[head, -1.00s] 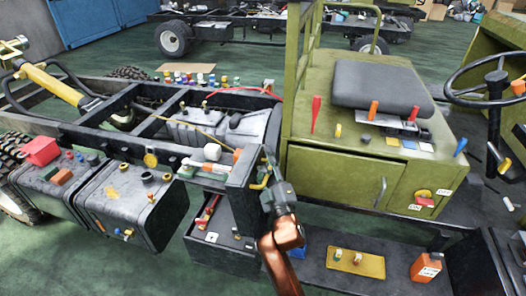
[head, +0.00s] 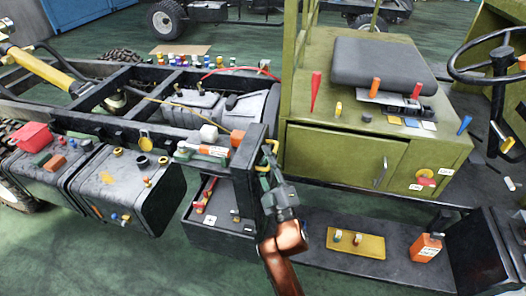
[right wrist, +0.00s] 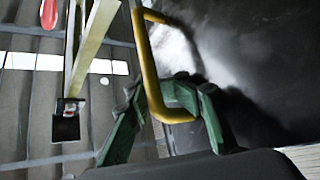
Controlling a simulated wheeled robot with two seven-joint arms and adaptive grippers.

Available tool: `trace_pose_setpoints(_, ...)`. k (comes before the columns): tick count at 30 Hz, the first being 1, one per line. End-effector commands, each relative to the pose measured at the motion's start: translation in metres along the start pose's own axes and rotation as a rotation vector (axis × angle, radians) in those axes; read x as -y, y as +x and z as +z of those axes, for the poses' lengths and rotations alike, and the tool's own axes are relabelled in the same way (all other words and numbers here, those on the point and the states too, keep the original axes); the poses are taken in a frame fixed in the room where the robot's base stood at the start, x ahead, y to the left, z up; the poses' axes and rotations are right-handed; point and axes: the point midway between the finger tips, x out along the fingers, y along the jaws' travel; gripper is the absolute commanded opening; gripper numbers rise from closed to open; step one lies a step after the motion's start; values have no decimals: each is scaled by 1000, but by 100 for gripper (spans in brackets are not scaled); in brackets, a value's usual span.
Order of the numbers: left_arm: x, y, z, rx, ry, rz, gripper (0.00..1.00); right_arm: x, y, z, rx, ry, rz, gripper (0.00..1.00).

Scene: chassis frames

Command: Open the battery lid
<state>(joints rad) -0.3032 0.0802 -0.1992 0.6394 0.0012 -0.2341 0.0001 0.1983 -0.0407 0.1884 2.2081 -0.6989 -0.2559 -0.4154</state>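The battery box (head: 218,237) is a dark box low in the middle of the head view, with red items inside its open top. Its dark lid (head: 246,190) stands raised, close to upright, at the box's right side. A yellow handle (head: 272,150) sits on the lid's right side. My right gripper (head: 271,172) is at this handle. In the right wrist view, the green fingers (right wrist: 155,95) are on either side of the yellow handle (right wrist: 147,50) and look closed on it; finger contact is partly hidden. My left gripper is not in view.
Dark tanks (head: 130,185) stand left of the box. A green cabinet (head: 340,160) with a seat is behind and right of the lid. A low dark step holds a yellow tray (head: 356,243) and an orange box (head: 425,248) at right. Green floor is open in front.

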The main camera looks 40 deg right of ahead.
Motion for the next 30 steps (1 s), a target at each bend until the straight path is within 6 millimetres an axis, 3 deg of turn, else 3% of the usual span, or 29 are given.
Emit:
trace_pose_setpoints(1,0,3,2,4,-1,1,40,9,-6,-5,-10,18,-9,17)
trace_pose_setpoints(9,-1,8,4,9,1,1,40,12,-19,-4,-11,15,-7,17)
trace_pose_setpoints(30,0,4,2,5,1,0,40,10,-20,-4,-10,11,-4,17)
